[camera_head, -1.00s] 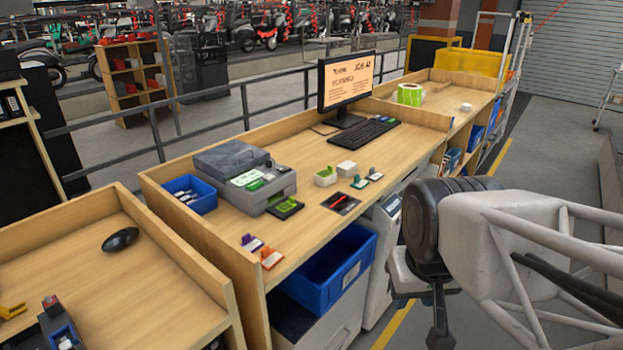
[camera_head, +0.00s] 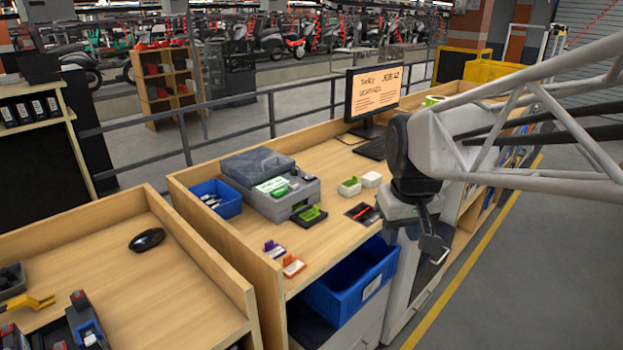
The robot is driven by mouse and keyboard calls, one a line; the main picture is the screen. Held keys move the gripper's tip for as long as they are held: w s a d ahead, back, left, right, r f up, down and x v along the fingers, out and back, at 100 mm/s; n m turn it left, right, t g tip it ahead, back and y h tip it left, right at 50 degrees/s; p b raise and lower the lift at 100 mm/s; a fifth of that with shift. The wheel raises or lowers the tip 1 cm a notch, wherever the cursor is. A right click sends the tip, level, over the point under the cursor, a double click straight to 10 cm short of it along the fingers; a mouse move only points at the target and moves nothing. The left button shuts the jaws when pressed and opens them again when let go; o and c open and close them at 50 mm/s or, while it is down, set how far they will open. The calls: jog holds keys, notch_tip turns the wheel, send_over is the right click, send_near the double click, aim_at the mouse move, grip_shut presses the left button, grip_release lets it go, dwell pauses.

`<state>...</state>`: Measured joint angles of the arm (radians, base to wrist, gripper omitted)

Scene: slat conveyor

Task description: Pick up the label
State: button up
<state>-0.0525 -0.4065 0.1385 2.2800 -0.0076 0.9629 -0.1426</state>
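A grey printer-like box (camera_head: 268,188) stands on the wooden bench. A white printed slip (camera_head: 271,185) lies on its top, and a dark tray with a green-and-white piece (camera_head: 310,215) sits at its front. I cannot tell which of these is the label. My gripper (camera_head: 432,245) hangs at the bench's front edge, right of the printer and apart from it. Its fingers are dark and seen from the side, so their opening is unclear.
Purple (camera_head: 274,249) and orange (camera_head: 292,266) small pieces lie near the front edge. A blue bin (camera_head: 216,197) stands left of the printer. A dark pad with a red mark (camera_head: 362,213), white blocks (camera_head: 371,179) and a monitor (camera_head: 374,93) stand right. A large blue bin (camera_head: 352,287) sits below.

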jog(key=w+a+n, duration=0.2)
jog(key=w+a, duration=0.1)
jog(key=w, duration=0.6)
jog(key=n+g, duration=0.2)
jog(key=n, duration=0.2)
send_over(317, 208)
notch_tip(317, 208, down, 11)
jog(key=shift+w+r, duration=0.1)
jog(key=shift+r, duration=0.1)
jog(key=shift+f, duration=1.3)
jog(key=shift+f, duration=2.6)
